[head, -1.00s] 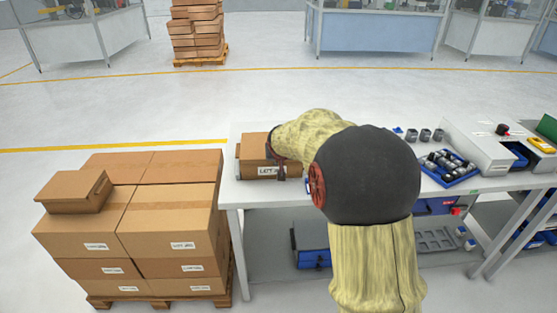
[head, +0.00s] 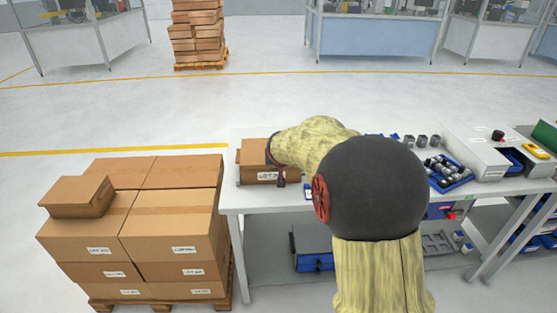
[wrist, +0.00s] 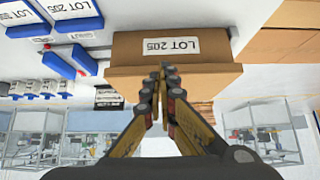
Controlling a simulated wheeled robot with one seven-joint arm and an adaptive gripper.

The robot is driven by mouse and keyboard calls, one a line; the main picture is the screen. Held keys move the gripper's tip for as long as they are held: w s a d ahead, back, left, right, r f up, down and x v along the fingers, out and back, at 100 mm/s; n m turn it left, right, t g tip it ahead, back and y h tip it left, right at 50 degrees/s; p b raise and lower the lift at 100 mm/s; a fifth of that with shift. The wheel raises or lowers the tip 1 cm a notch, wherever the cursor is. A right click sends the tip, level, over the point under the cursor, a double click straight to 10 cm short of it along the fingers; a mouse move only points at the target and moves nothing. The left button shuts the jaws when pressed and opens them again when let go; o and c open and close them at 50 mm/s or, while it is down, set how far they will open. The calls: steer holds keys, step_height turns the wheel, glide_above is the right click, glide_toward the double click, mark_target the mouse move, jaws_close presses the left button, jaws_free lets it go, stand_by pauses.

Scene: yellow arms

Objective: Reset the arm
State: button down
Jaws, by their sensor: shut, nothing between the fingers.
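My arm, yellow with a dark round joint, reaches over the white table in the head view. My gripper (wrist: 163,78) is shut and empty in the wrist view, its fingertips together in front of a cardboard box (wrist: 190,50) labelled LOT 205. In the head view the gripper (head: 281,180) is a small dark shape at the front right of that box (head: 255,158), mostly hidden by the arm. I cannot tell whether the fingertips touch the box.
The white table (head: 232,198) also carries a blue tray of parts (head: 452,182) at right. A stack of large cartons (head: 170,208) on a pallet stands at left, with a smaller box (head: 76,196) on top. Open floor lies behind.

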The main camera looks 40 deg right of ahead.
steer(key=s+a+f, duration=0.2)
steer(key=s+a, duration=0.1)
steer(key=s, duration=0.2)
steer(key=shift+a+f, duration=0.15)
steer(key=shift+a, duration=0.15)
steer(key=shift+s, duration=0.1)
steer(key=s+a+f+n+g+y, duration=0.15)
steer(key=s+a+g, duration=0.35)
steer(key=s, duration=0.8)
steer(key=s+a+r+n+t+y, duration=0.1)
steer(key=s+a+r, duration=0.3)
steer(key=a, duration=0.3)
steer(key=s+a+r+n+t+y, duration=0.1)
steer(key=s+a+r+n, duration=0.1)
steer(key=s+a, duration=0.3)
steer(key=s+a+r+n+t+y, duration=0.1)
steer(key=s+a+r, duration=0.4)
steer(key=a, duration=0.5)
steer(key=shift+s+a+r+n+p, duration=0.15)
steer(key=shift+a+r+n+p, duration=0.15)
steer(key=shift+n, duration=0.35)
